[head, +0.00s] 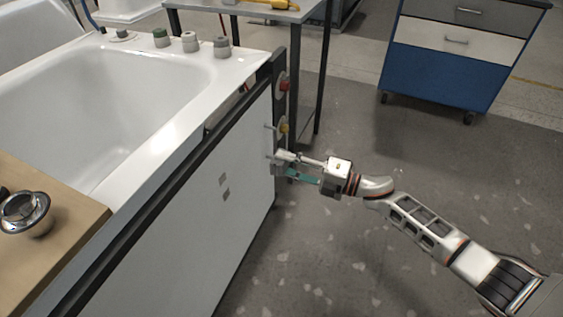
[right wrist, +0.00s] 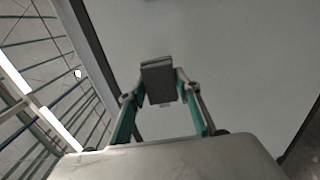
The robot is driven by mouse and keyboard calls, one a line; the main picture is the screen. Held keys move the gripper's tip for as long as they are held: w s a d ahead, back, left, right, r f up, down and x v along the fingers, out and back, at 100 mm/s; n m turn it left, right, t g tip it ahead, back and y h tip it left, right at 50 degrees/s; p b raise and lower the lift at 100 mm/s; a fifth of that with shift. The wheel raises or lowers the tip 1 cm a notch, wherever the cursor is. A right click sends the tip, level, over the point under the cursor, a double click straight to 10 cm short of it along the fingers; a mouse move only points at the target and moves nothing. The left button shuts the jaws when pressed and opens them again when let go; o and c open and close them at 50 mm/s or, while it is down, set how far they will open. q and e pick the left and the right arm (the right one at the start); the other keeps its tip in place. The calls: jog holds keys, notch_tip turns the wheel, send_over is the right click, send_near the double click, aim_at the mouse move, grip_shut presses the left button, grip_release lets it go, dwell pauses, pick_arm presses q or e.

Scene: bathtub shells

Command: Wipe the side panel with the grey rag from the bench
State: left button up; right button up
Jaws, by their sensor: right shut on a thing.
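My right gripper (head: 284,166) is at the panel's right-hand end. In the right wrist view its fingers are shut on a small dark grey folded piece, which looks like the grey rag (right wrist: 157,80), held in front of the panel. I cannot tell whether the rag touches the panel. My left gripper is not in view.
The white bathtub (head: 115,110) has several knobs (head: 190,42) on its rim. Red and yellow buttons (head: 284,84) sit on the dark end post. A table (head: 300,12) stands behind it, a blue drawer cabinet (head: 440,70) at back right. The floor between is clear.

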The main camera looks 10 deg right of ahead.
dwell(0.4)
jog(key=shift+s+a+f, duration=0.2)
jog(key=shift+a+f, duration=0.05)
send_near(222, 197)
pick_arm(q)
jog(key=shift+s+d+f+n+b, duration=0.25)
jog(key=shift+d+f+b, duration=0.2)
jog(key=shift+b, duration=0.3)
pick_arm(e)
jog(key=shift+x, duration=2.2)
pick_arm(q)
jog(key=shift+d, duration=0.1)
pick_arm(e)
jog(key=shift+r, duration=0.1)
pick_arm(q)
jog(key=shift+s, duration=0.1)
pick_arm(e)
jog(key=shift+w+a, duration=0.2)
jog(key=shift+a, duration=0.15)
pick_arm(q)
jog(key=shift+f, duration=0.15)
pick_arm(e)
jog(key=shift+w+a, duration=0.35)
jog(key=shift+a, duration=0.15)
